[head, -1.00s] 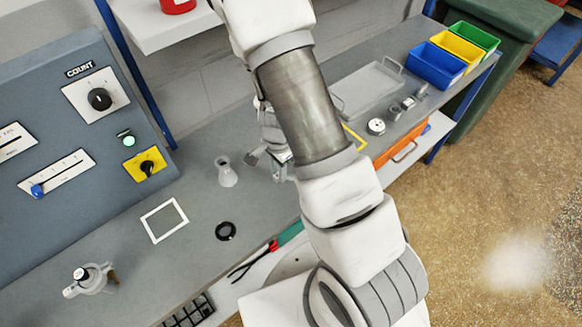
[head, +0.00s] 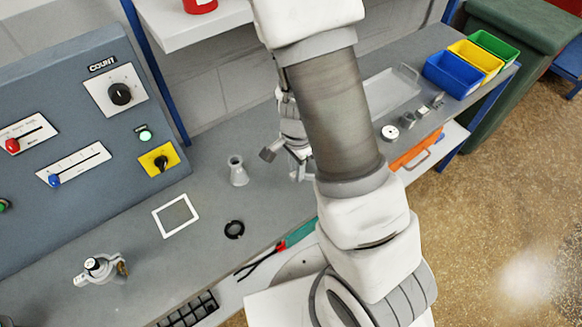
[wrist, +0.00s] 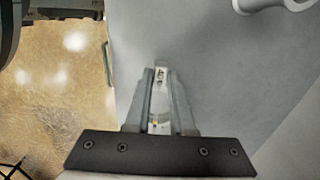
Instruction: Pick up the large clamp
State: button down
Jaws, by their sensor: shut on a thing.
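My gripper (wrist: 161,85) is shut on a small pale metal piece, which I take to be the large clamp (wrist: 160,76). Only a narrow part of it shows between the fingers in the wrist view; the fingers hide the rest. In the head view, my gripper (head: 287,155) is over the bench, right of a grey flared fitting (head: 238,172). My arm covers much of it there, and I cannot make out the clamp's shape or its height over the bench.
The bench (head: 205,255) carries a white square frame (head: 163,232), a black ring (head: 234,230) and a knobbed grey device (head: 98,268). Red-handled pliers (head: 280,246) lie at its front edge. Right of my arm are small metal parts (head: 407,119), a tray (head: 384,92) and coloured bins (head: 446,72).

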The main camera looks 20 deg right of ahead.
jog(key=s+d+r+b, duration=0.1)
jog(key=s+r+b, duration=0.3)
jog(key=s, duration=0.4)
jog(key=shift+d+r+b, duration=0.2)
jog(key=shift+r+b, duration=0.2)
jog(key=shift+r, duration=0.15)
